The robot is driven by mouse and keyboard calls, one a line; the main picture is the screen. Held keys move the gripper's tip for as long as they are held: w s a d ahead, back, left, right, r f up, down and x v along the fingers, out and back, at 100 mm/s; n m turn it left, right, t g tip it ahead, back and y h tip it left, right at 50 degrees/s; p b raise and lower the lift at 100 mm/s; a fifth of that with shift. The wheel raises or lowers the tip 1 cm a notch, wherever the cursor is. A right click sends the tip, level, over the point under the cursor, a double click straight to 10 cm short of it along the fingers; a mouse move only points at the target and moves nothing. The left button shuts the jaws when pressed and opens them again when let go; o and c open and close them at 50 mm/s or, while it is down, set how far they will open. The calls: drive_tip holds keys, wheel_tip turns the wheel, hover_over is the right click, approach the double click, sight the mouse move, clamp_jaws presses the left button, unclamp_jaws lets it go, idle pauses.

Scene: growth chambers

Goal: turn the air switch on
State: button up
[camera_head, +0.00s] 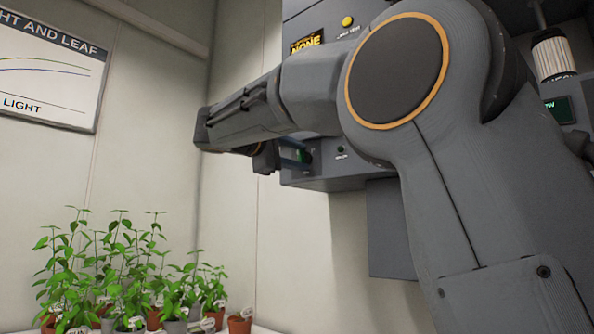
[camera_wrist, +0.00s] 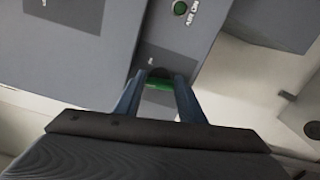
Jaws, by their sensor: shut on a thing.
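The air switch (camera_wrist: 159,84) is a small green piece with a dark edge on a grey panel. It sits between my gripper's two blue fingers (camera_wrist: 160,76) in the wrist view, and they are shut on it. In the head view my gripper (camera_head: 297,154) reaches the lower left of the grey control box (camera_head: 350,172), and the green of the switch (camera_head: 304,155) shows at its tips. A round green lamp (camera_wrist: 180,8) labelled "AIR ON" is on the panel near the switch. The fingers hide part of the switch, and I cannot tell its position.
Several potted plants (camera_head: 125,275) stand at the lower left, well below my gripper. A chart (camera_head: 52,65) hangs on the pale wall. A yellow button (camera_head: 347,21) and a yellow-lettered label (camera_head: 307,43) are higher on the box. The space below the box's left side is free.

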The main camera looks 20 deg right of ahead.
drive_tip(key=m+b, duration=0.6)
drive_tip(key=shift+w+f+m, duration=0.1)
drive_tip(key=shift+f+m, duration=0.2)
drive_tip(key=shift+f, duration=0.05)
drive_tip(key=shift+r+m+b, duration=0.1)
drive_tip(key=shift+m+b, duration=2.05)
drive_tip(key=shift+m, duration=0.05)
drive_tip(key=shift+a, duration=0.1)
drive_tip(key=o, duration=1)
drive_tip(key=shift+o, duration=0.2)
drive_tip(key=v, duration=0.7)
drive_tip(key=shift+a, duration=0.3)
